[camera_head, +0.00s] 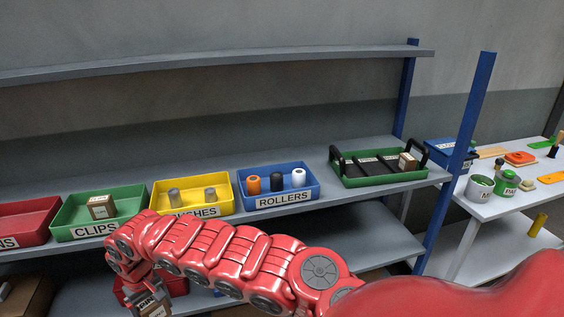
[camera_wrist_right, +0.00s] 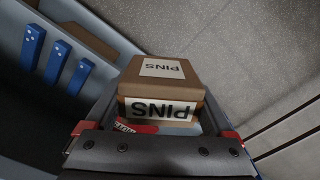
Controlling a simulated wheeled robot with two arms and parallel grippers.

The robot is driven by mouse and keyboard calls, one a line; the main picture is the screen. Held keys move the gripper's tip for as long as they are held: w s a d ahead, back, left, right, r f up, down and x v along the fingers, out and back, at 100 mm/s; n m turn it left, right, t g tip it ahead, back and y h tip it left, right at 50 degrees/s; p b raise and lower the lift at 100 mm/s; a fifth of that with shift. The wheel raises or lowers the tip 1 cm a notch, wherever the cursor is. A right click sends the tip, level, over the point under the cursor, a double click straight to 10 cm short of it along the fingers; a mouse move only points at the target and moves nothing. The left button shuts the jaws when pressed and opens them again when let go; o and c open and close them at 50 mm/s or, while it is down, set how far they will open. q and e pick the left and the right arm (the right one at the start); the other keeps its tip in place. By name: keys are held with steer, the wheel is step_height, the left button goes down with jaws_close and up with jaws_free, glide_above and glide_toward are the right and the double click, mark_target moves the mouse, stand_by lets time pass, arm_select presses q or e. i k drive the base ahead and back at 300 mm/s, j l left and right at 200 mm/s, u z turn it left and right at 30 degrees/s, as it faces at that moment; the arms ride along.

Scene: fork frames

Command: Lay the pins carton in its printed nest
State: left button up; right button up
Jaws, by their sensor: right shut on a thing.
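The pins carton (camera_wrist_right: 187,87) is a brown box with white PINS labels on its top and near side. In the right wrist view it sits between the fingers of my right gripper (camera_wrist_right: 155,132), which is shut on it. In the head view my right gripper (camera_head: 143,291) is low at the bottom left, below the shelf's front edge, with the carton (camera_head: 158,311) partly cut off by the frame. I cannot make out a printed nest for certain. A green tray (camera_head: 384,181) with black handles has labelled dark compartments and a small brown carton (camera_head: 407,160) at its right end.
On the shelf stand a red bin (camera_head: 50,236), a green CLIPS bin (camera_head: 132,226), a yellow bin (camera_head: 228,206) and a blue ROLLERS bin (camera_head: 312,188). A blue post (camera_head: 459,150) stands before the white table (camera_head: 478,212). In the wrist view, blue strips (camera_wrist_right: 57,61) lie left of the carton.

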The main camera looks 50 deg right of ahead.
mark_target(376, 169)
steer(key=l+z, duration=0.15)
steer(key=z, duration=1.7)
